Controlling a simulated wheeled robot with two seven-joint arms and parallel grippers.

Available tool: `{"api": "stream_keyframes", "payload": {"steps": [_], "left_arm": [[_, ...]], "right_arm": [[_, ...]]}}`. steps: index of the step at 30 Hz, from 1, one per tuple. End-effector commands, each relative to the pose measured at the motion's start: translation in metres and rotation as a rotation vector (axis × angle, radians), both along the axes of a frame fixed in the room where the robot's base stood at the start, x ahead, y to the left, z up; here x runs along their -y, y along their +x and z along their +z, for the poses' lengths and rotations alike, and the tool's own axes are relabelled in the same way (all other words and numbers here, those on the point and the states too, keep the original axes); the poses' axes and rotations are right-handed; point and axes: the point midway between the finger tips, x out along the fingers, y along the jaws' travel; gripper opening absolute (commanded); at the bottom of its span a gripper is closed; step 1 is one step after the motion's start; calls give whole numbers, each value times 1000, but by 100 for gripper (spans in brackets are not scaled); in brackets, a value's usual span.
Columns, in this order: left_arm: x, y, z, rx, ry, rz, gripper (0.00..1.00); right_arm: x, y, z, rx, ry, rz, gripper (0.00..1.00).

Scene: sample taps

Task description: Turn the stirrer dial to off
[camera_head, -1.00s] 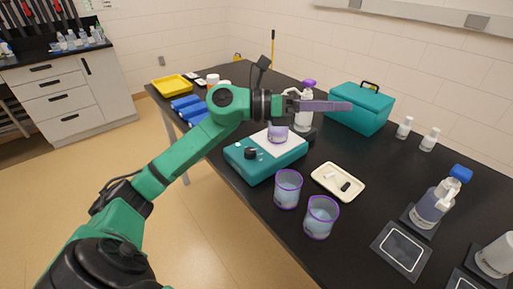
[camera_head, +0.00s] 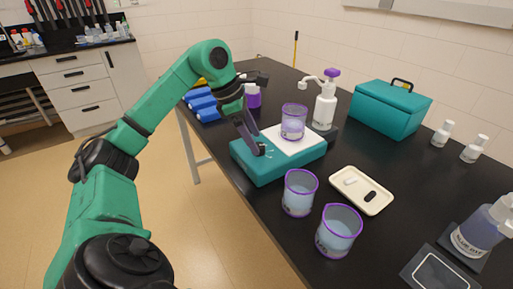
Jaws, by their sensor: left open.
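The stirrer (camera_head: 270,169) is a teal box with a white top plate on the black table. A purple-rimmed beaker (camera_head: 293,122) stands on the plate. Its black dial (camera_head: 260,149) is on the front-left part of the box, partly hidden by my fingers. My right gripper is not in view.
Two purple-rimmed beakers (camera_head: 299,193) (camera_head: 338,231) stand in front of the stirrer. A cream tray (camera_head: 378,202) with small items lies to their right. A pump bottle (camera_head: 325,104) stands behind the stirrer, and a teal case (camera_head: 391,107) is further right. Blue items (camera_head: 203,104) lie at the left edge.

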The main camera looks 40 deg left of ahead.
Motion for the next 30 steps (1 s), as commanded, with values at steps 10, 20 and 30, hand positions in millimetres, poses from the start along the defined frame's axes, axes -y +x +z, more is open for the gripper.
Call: {"api": "stream_keyframes", "payload": {"steps": [10, 20, 30], "left_arm": [[6, 6, -19, 2, 0, -1, 76], [6, 6, -19, 2, 0, -1, 0], [6, 6, -19, 2, 0, 51, 0]], "right_arm": [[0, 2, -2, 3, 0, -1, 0], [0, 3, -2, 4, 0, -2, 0], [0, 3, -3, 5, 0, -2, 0]]}}
